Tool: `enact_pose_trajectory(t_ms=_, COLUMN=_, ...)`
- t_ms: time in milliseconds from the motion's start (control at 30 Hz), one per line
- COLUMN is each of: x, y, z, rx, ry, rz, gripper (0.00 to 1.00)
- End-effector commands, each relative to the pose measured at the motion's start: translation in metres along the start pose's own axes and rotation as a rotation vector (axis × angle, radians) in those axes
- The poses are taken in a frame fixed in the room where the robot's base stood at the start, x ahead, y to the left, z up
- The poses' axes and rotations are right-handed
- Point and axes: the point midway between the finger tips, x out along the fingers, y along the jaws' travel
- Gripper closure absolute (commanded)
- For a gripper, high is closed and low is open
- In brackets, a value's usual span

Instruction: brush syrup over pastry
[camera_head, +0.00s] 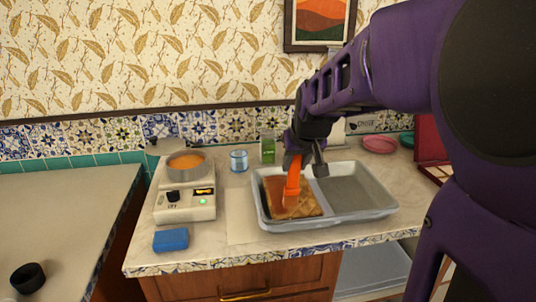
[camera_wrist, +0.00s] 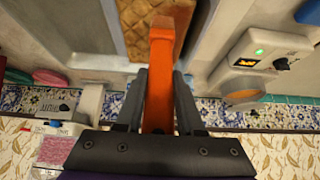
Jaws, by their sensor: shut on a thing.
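My gripper (camera_head: 304,160) is shut on an orange brush (camera_head: 292,184) and holds it pointing down over the tray. In the wrist view the brush (camera_wrist: 160,85) sits between the two fingers of my gripper (camera_wrist: 158,100). The brush's lower end is at the pastry (camera_head: 306,207); I cannot tell for sure whether it touches. The pastry is square, golden brown with a scored pattern, in the left compartment of the grey tray (camera_head: 385,208). It also shows in the wrist view (camera_wrist: 136,40). A pan of orange syrup (camera_head: 187,162) stands on the white hotplate (camera_head: 196,206), left of the tray.
A blue sponge (camera_head: 171,239) lies in front of the hotplate. A blue glass (camera_head: 239,160) and a green-labelled carton (camera_head: 268,149) stand behind. A pink dish (camera_head: 379,144) is at the back right. The tray's right compartment is empty.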

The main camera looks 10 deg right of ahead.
Motion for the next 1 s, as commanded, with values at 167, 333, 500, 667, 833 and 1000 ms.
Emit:
enact_pose_trajectory(t_ms=167, x=-0.011, y=0.0, z=0.015, rx=0.001, ry=-0.002, rz=0.0, gripper=1.0)
enact_pose_trajectory(t_ms=333, x=-0.015, y=0.0, z=0.023, rx=0.0, ry=-0.002, rz=-0.001, gripper=1.0)
enact_pose_trajectory(t_ms=500, x=-0.011, y=0.0, z=0.017, rx=0.0, ry=-0.003, rz=-0.001, gripper=1.0)
enact_pose_trajectory(t_ms=667, x=-0.002, y=0.0, z=0.003, rx=-0.001, ry=-0.002, rz=0.0, gripper=1.0)
enact_pose_trajectory(t_ms=833, x=0.005, y=0.0, z=-0.006, rx=-0.001, ry=0.0, rz=0.0, gripper=1.0)
enact_pose_trajectory(t_ms=1000, x=0.008, y=0.0, z=-0.009, rx=-0.001, ry=0.0, rz=0.0, gripper=1.0)
